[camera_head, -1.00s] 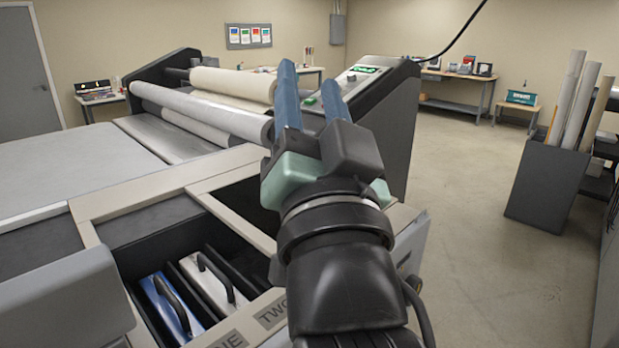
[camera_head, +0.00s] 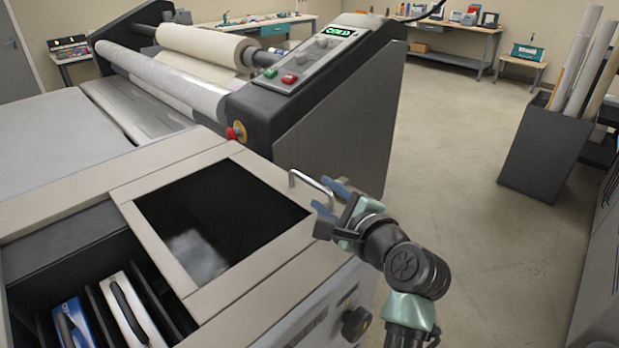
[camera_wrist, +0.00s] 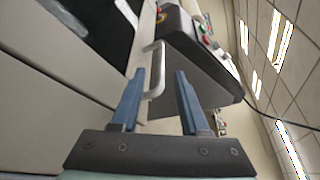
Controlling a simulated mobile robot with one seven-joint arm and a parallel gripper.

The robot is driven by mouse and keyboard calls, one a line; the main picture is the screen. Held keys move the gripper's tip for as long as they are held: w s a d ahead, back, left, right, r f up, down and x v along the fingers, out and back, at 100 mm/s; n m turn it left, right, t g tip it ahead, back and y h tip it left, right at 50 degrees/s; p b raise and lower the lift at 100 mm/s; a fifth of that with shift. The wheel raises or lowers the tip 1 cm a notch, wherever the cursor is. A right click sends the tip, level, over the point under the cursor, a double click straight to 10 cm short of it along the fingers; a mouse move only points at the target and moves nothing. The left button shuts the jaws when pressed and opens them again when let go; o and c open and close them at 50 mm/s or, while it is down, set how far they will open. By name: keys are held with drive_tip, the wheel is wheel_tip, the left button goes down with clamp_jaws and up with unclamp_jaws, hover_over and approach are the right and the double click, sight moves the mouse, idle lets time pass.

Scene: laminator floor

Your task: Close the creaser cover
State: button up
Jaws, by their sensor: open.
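A framed dark glossy panel (camera_head: 225,215), which looks like the creaser cover, lies about level with the machine top. Whether it is fully closed is hard to tell. A bent metal handle (camera_head: 308,182) stands at its right side; the handle (camera_wrist: 157,70) also shows in the wrist view. My gripper (camera_head: 328,196) is open, its blue fingers close by the handle's right end. In the wrist view my gripper (camera_wrist: 157,76) has the handle showing between its fingertips, nearer the left one. Whether they touch is unclear.
Left of the panel, an open compartment (camera_head: 60,240) holds a blue cassette (camera_head: 72,325) and a white cassette (camera_head: 127,310) with black handles. The roller end housing (camera_head: 325,110) with its control panel rises behind the handle. Floor to the right is clear up to a dark bin (camera_head: 540,155).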

sight(313, 185)
drive_tip(key=x, duration=0.7)
drive_tip(key=shift+w+f+p, duration=0.1)
drive_tip(key=shift+w+p, duration=0.1)
drive_tip(key=shift+p, duration=0.2)
clamp_jaws()
idle(1.1)
